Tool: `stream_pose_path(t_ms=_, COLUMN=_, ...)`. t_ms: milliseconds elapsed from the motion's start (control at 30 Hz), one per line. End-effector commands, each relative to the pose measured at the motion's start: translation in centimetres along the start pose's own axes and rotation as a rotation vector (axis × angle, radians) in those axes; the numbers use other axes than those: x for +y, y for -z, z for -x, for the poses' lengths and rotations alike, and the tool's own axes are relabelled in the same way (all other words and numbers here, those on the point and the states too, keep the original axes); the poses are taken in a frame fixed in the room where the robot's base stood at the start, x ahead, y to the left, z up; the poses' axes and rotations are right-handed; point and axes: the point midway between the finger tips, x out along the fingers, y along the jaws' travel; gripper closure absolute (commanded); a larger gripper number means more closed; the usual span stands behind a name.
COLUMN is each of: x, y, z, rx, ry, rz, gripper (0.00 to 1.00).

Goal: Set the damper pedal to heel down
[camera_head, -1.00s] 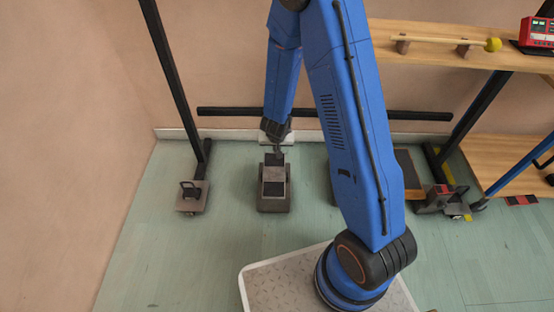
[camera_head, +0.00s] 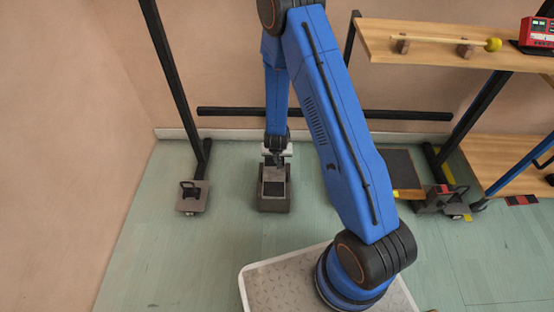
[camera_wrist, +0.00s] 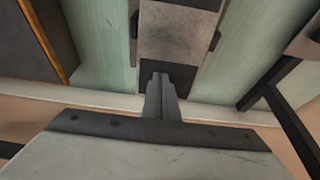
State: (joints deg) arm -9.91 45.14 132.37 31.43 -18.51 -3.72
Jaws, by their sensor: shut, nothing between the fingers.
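The damper pedal is a grey box on the floor with a pale metal rocking plate (camera_head: 274,174) that has black pads; the near pad (camera_head: 274,188) is in plain view. In the wrist view the plate (camera_wrist: 178,35) runs away from the fingers, with a black pad (camera_wrist: 190,76) at its far-wall end. My gripper (camera_head: 277,163) is shut and empty, pointing down at that wall-side end. Its fingertips (camera_wrist: 160,76) overlap the pad in the wrist view; whether they touch it I cannot tell. My gripper partly hides that end, and the plate's tilt is unclear.
A black frame with a low crossbar (camera_head: 350,115) stands behind the pedal near the wall. Clamped feet stand at left (camera_head: 192,196) and right (camera_head: 446,199). A dark board (camera_head: 400,168) lies right of the pedal.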

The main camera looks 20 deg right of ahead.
Motion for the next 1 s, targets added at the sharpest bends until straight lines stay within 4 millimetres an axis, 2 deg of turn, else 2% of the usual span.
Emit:
stream_pose_path(t_ms=467, x=0.0, y=0.1, z=-0.4, rx=0.000, ry=0.000, rz=0.000, gripper=1.00)
stream_pose_path(t_ms=767, x=0.0, y=0.7, z=-3.0, rx=0.000, ry=0.000, rz=-0.001, gripper=1.00)
stream_pose_path(t_ms=1000, x=0.0, y=0.7, z=-3.2, rx=-0.001, ry=0.000, rz=0.000, gripper=1.00)
